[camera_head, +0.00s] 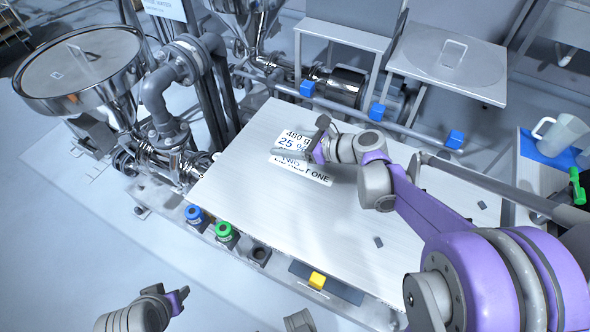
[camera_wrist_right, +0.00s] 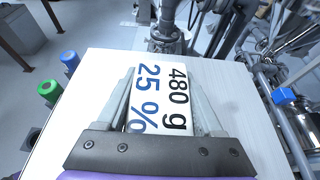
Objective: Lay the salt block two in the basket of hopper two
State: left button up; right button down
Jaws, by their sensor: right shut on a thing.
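The white salt block (camera_head: 289,142), with "480 g" and "25 %" printed on its top, is in the right gripper (camera_head: 303,146) over the pale work table. In the right wrist view, the block (camera_wrist_right: 158,90) lies between both fingers, which are shut on it. I cannot tell whether it touches the table. My left gripper (camera_head: 176,299) is at the lower left, away from the table; its opening is unclear. A wide steel hopper (camera_head: 82,68) stands at the left and another hopper (camera_head: 243,14) at the top. I cannot tell which is hopper two, and no basket is clearly visible.
The table (camera_head: 240,180) is mostly bare, with lettering ending in "ONE" partly hidden by the block. Pipes (camera_head: 160,95) stand at its left. A handled lid (camera_head: 447,58) rests on a plate at the back right. Blue and green knobs (camera_head: 226,232) line the front edge.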

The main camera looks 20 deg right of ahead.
notch_tip(320, 180, down, 8)
jog(key=shift+b, duration=0.6)
jog(key=shift+f, duration=0.2)
grip_release()
jog(key=shift+r, duration=0.1)
